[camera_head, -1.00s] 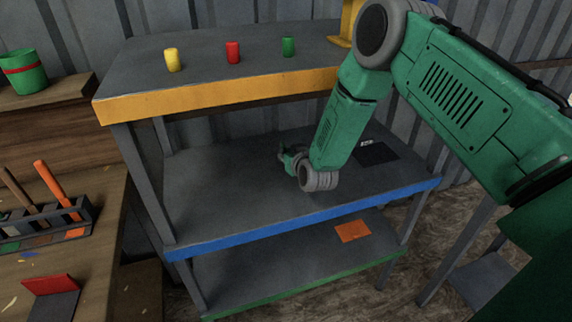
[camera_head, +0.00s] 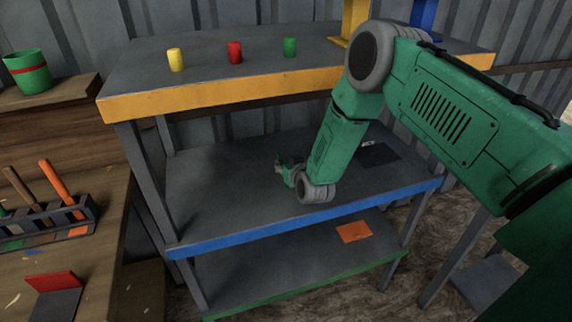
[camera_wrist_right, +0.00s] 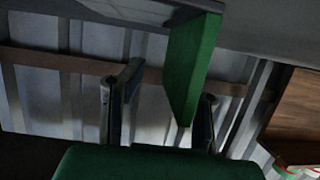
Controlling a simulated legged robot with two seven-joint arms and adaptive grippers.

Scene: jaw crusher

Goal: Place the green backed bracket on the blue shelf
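The green backed bracket shows in the right wrist view, with its green back (camera_wrist_right: 192,65) reaching down between my right gripper's two dark fingers (camera_wrist_right: 158,108) and a grey flange across the top. The fingers stand well apart. The green back is nearer the right-hand finger, and I see no clear grip on it. In the head view my right gripper (camera_head: 284,169) is low over the blue-edged shelf (camera_head: 228,200), left of its middle. The bracket is too small to tell from the gripper there. My left gripper is out of view.
Yellow, red and green cylinders (camera_head: 235,52) stand on the yellow-edged top shelf (camera_head: 200,98). A dark square (camera_head: 382,151) lies on the blue-edged shelf, right of my arm. An orange square (camera_head: 353,232) lies on the green-edged shelf below. A workbench (camera_head: 105,215) stands at left.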

